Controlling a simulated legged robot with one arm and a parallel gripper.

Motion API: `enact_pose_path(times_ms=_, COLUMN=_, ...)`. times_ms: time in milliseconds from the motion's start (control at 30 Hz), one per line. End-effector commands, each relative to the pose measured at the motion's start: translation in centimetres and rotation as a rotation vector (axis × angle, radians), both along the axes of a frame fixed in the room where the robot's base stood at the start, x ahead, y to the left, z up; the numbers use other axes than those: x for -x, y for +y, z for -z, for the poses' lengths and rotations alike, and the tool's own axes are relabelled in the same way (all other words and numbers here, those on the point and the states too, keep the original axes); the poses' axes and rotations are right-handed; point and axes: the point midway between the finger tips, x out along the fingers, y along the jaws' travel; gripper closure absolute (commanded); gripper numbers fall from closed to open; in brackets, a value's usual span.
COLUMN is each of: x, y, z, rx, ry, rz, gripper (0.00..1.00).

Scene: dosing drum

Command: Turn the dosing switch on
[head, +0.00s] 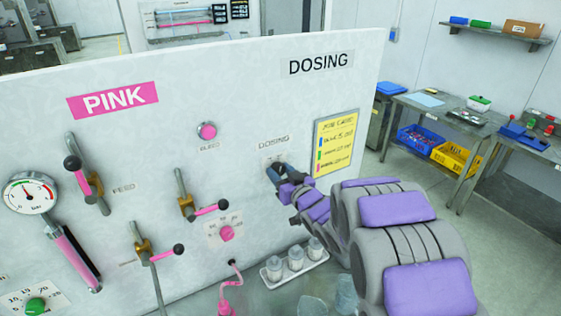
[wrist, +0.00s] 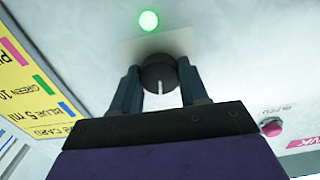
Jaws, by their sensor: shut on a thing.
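The dosing switch is a dark round knob (wrist: 157,73) with a white pointer line, on a pale plate on the white panel (head: 190,70). In the wrist view its pointer runs straight toward my gripper's palm. A green lamp (wrist: 148,21) beside the knob is lit. My gripper (head: 275,173) is below the small DOSING label (head: 273,141), and its two dark fingers hold the knob from both sides. In the head view my gripper hides most of the knob.
A yellow dose card (head: 336,143) hangs right of the switch. Pink-handled levers, a gauge (head: 30,193) and a pink bleed button (head: 207,131) are on the panel to the left. Small jars on a tray (head: 295,267) stand below my arm.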

Motion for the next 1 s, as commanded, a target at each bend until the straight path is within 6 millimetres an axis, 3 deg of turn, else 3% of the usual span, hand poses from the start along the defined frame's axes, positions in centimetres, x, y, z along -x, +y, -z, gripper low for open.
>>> enact_pose_path(times_ms=433, x=0.09, y=0.07, z=0.21, rx=-0.231, ry=0.166, rz=-0.002, gripper=0.86)
enact_pose_path(times_ms=1000, x=-0.02, y=-0.02, z=0.36, rx=-0.287, ry=0.202, rz=0.000, gripper=0.86)
